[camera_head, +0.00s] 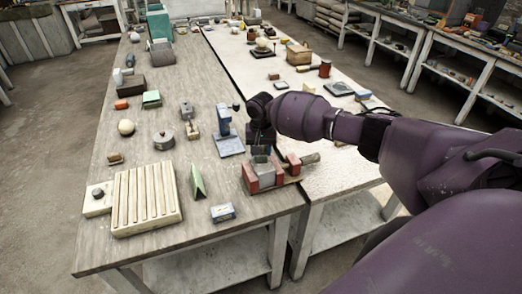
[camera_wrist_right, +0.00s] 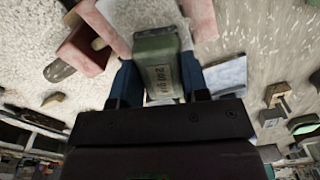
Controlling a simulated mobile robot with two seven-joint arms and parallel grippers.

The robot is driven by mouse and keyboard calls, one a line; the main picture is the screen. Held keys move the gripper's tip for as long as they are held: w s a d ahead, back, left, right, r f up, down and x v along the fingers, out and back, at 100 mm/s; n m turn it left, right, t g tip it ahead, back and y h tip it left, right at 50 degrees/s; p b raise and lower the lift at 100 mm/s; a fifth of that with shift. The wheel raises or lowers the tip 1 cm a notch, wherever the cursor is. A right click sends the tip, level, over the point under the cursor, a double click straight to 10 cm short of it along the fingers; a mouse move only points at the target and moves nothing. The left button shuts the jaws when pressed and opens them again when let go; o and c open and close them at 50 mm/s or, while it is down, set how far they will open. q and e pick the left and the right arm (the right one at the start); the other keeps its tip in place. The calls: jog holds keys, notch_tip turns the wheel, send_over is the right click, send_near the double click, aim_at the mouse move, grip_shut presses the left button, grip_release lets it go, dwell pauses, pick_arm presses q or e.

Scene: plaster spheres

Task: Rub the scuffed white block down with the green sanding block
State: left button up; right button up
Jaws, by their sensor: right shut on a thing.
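The scuffed white block (camera_head: 266,173) looks greyish and sits between the red jaws of a vise (camera_head: 250,180) near the table's front right. It also shows in the wrist view (camera_wrist_right: 135,13), partly covered. My right gripper (camera_head: 262,146) is directly above it, pointing down. In the wrist view its blue fingers (camera_wrist_right: 158,82) are shut on the green sanding block (camera_wrist_right: 160,62), which has printing on its side. The sanding block is over the white block's near part; whether they touch I cannot tell. My left gripper is not in view.
A blue-grey stand (camera_head: 228,143) is just left of the vise. A green tent-shaped piece (camera_head: 198,183), a blue-white box (camera_head: 223,212) and a slatted cream board (camera_head: 146,198) lie further left. A second, pale table (camera_head: 345,165) adjoins on the right.

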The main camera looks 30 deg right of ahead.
aim_at(262, 167)
jog(key=shift+s+a+f, duration=0.1)
jog(key=shift+s+a, duration=0.5)
jog(key=shift+s, duration=0.35)
jog(key=shift+s+a+f, duration=0.1)
jog(key=shift+s+a, duration=0.45)
jog(key=shift+s, duration=0.35)
jog(key=shift+r, duration=0.1)
jog(key=shift+w+d+r, duration=0.3)
jog(key=shift+w+r, duration=0.1)
jog(key=shift+w, duration=0.1)
jog(key=shift+w+d+r, duration=0.25)
jog(key=shift+w+r, duration=0.1)
jog(key=shift+w, duration=0.1)
jog(key=shift+r, duration=1.25)
jog(key=shift+r, duration=0.1)
